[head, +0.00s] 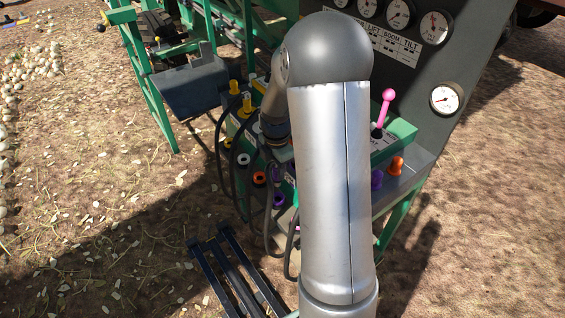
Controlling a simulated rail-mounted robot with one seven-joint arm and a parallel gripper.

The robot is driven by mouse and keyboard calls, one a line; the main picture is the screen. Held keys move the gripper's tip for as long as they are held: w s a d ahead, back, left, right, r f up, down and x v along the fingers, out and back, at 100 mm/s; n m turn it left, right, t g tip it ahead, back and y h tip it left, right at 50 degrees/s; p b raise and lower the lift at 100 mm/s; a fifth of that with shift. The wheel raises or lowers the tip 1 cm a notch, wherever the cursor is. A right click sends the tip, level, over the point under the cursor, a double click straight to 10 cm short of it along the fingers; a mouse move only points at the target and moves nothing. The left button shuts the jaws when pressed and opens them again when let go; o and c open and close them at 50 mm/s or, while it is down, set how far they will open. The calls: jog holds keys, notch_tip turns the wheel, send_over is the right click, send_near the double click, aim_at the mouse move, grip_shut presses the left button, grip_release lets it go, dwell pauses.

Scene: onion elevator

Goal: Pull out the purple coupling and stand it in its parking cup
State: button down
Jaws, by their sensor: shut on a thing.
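My gripper (280,154) is at the green panel, with its fingertips mostly hidden behind my arm. It is shut on the purple coupling (275,173), which shows only as a small, dim purplish piece below the gripper. A dark hose hangs below it. A purple ring-shaped socket (279,200) is on the panel front, just below the coupling; I cannot tell whether the two touch. A purple upright part (377,178) stands on the grey shelf right of my arm, partly hidden; I cannot tell if it is the parking cup.
White (243,159) and orange (259,178) ring sockets line the panel front. Yellow-topped couplings (245,103) with black hoses stand at the left. An orange part (396,166) and a pink lever (384,108) are at the right. A grey bin (190,88) juts out left; a dark slatted frame (238,278) lies below.

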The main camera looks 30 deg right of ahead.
aim_at(277, 185)
jog(key=shift+f+b, duration=1.75)
jog(key=shift+f, duration=1)
jog(key=shift+f+b, duration=1)
jog(key=shift+f, duration=0.6)
dwell(0.7)
jog(key=c, duration=0.6)
grip_release()
jog(key=shift+r+p, duration=2.7)
jog(key=shift+r, duration=0.85)
